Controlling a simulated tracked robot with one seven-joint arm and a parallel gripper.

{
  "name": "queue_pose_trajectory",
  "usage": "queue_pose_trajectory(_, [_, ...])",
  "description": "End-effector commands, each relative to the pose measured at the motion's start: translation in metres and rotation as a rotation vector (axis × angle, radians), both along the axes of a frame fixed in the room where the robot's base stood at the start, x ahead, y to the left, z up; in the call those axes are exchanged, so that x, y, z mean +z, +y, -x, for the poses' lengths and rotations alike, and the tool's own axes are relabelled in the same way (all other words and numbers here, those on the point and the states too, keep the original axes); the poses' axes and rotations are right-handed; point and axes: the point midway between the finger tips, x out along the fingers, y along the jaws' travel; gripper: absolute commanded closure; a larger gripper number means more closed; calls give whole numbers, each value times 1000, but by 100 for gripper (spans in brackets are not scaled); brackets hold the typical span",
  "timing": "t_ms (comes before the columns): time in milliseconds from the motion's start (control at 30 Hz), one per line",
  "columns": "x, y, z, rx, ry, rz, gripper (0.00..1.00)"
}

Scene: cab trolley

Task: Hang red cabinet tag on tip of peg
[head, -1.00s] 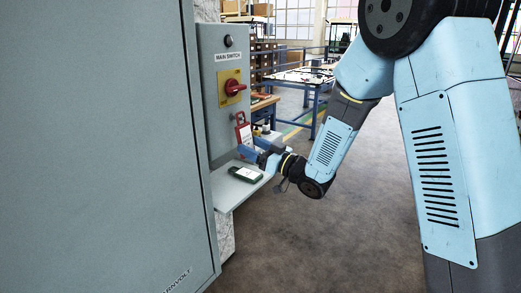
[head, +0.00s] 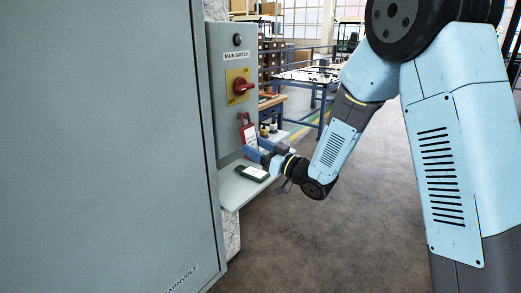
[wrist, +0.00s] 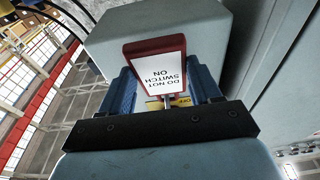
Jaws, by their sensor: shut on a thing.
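The red cabinet tag (head: 249,135) hangs upright in front of the grey switch panel, below the red rotary switch. A red loop shows at its top. My gripper (head: 254,151) is shut on the tag's lower part, with blue fingers on either side. In the wrist view the tag (wrist: 157,68) appears large, its white "DO NOT SWITCH ON" label upside down, between the fingers (wrist: 163,92). I cannot make out the peg, or tell whether the loop touches it.
The panel (head: 227,105) carries the red switch (head: 243,87) on a yellow plate. A dark green device (head: 252,173) lies on the shelf (head: 236,190) below. A large grey cabinet (head: 110,150) fills the left. Open floor (head: 330,240) lies to the right.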

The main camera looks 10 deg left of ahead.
Motion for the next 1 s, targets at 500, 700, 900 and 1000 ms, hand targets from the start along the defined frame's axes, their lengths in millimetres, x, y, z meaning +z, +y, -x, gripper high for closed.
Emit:
queue_pose_trajectory(500, [0, 0, 0, 0, 0, 0, 7])
queue_pose_trajectory(700, [-1, -3, 1, -1, 0, 0, 7])
queue_pose_trajectory(900, [-5, -24, 9, -3, 1, 1, 7])
queue_pose_trajectory(1000, [-9, -41, 17, -4, 1, 1, 7])
